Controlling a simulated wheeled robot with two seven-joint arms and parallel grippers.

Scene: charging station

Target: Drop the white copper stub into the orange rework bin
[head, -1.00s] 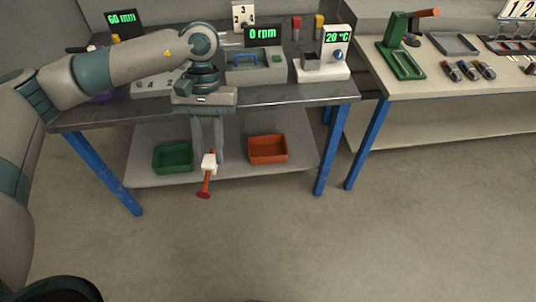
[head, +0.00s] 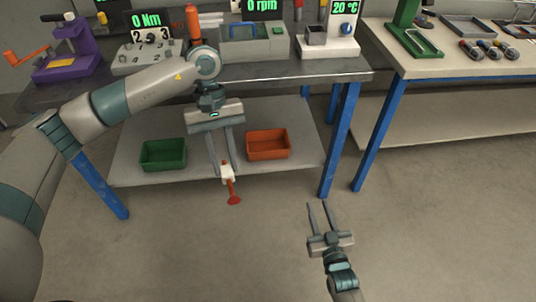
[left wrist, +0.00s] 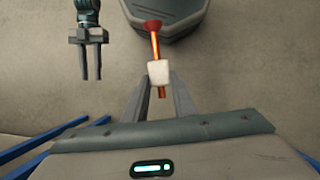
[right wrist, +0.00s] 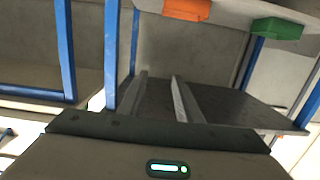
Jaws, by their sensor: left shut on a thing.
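My left gripper (head: 227,170) is shut on the white copper stub (head: 228,174), a white block with a copper rod and a flared reddish end. It hangs in front of the lower shelf, fingers pointing down. The stub also shows between the fingertips in the left wrist view (left wrist: 158,72). The orange rework bin (head: 268,153) stands on the lower shelf, behind and right of the stub; it also shows in the right wrist view (right wrist: 195,10). It looks empty. My right gripper (head: 317,204) is open and empty over the floor at lower right.
A green bin (head: 163,161) stands on the same lower shelf (head: 205,178), left of the orange bin. Blue table legs (head: 341,140) flank the shelf. The worktop (head: 290,73) overhangs above, carrying devices. The floor in front is clear.

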